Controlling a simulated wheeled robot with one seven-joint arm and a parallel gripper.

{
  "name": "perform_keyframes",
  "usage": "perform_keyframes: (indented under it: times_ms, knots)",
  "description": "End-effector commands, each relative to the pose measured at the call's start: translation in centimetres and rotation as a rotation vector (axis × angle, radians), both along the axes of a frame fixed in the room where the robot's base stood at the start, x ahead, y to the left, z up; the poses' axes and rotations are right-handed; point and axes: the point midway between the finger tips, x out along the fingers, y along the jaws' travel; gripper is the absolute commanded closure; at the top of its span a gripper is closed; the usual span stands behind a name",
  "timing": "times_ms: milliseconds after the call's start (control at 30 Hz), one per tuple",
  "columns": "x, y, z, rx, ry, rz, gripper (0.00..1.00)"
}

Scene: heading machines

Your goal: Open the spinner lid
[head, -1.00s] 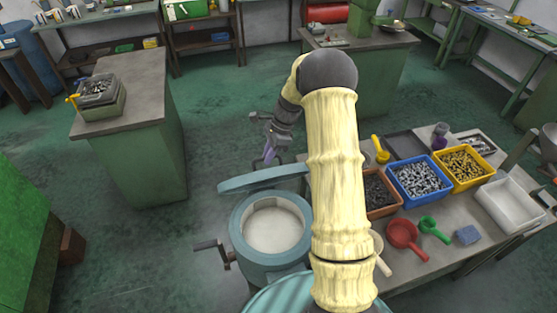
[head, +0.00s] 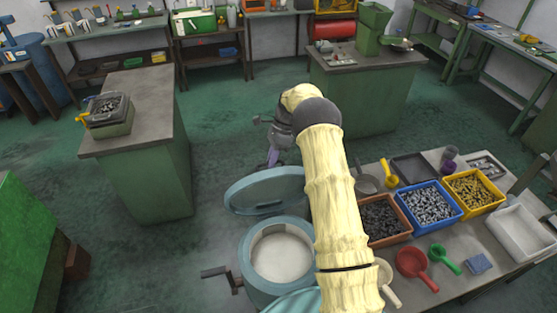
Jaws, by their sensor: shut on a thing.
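The spinner (head: 252,270) is a blue-grey round drum with a pale, empty-looking interior, and its mouth is uncovered. The spinner lid (head: 250,196) is a round blue-grey disc. It stands raised and tilted behind the mouth, its inner face turned toward me. My gripper (head: 272,158) is at the lid's far upper edge, with purple fingers shut on the lid. The lid hides the fingertips, so the exact contact is not visible. My pale yellow arm covers the right side of the drum.
A crank handle (head: 218,273) sticks out left of the drum. On the right, a table holds an orange bin (head: 383,240), a blue bin (head: 458,219), a yellow bin (head: 497,205), scoops and a white tray (head: 512,243). Green floor is clear behind the lid.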

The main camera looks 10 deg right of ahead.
Motion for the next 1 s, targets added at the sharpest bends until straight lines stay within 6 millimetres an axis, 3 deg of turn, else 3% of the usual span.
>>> perform_keyframes:
  times_ms: [767, 800, 900, 1000]
  knots:
    - [0.8, 1.2, -0.7, -0.007, 0.054, 0.018, 1.0]
    - [0.8, 1.2, -0.7, -0.007, 0.054, 0.018, 0.84]
    - [0.8, 1.2, -0.6, -0.005, 0.053, 0.018, 0.66]
    - [0.8, 1.3, -0.5, -0.004, 0.051, 0.019, 0.66]
